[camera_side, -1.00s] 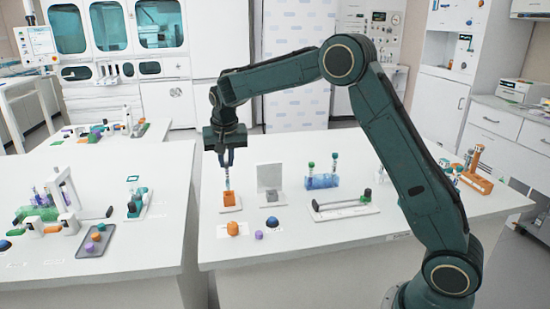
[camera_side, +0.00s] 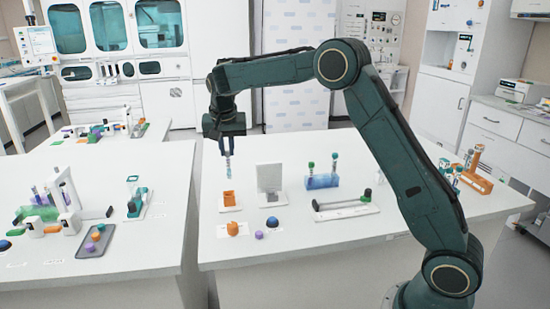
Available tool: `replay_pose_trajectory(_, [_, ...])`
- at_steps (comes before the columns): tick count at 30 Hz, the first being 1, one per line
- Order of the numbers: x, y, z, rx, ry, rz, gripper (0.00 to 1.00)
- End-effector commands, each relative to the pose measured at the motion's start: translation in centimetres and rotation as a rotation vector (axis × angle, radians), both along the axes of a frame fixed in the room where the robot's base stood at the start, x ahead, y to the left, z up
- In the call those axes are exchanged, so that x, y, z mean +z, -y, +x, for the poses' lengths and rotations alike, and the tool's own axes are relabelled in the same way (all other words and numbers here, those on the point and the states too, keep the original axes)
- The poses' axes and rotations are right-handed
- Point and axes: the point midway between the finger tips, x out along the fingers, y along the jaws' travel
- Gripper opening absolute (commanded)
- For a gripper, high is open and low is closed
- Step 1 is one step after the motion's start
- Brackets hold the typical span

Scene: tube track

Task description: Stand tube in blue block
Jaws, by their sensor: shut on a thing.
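My gripper (camera_side: 227,150) points down over the left part of the white table and is shut on a tube (camera_side: 228,168). The tube hangs upright, a little above and apart from a small orange block (camera_side: 229,198) on a white base. A blue block (camera_side: 321,181) stands to the right on the same table, with two capped tubes (camera_side: 334,164) upright in it. Which of its holes are free is too small to tell.
A grey upright plate on a white base (camera_side: 270,178) stands between the orange and blue blocks. A rail fixture (camera_side: 345,205) lies in front of the blue block. An orange ball (camera_side: 233,229) and a purple ball (camera_side: 259,235) sit near the front. An orange rack (camera_side: 475,178) stands at the right.

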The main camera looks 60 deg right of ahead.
Motion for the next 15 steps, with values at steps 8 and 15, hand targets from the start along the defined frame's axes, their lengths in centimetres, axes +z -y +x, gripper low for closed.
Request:
replay_pose_trajectory(8, [2.8,0.0,0.2,-0.196,0.002,0.001,0.0])
replay_pose_trajectory(15, [3.9,-1.0,-0.1,-0.31,0.002,0.0,0.0])
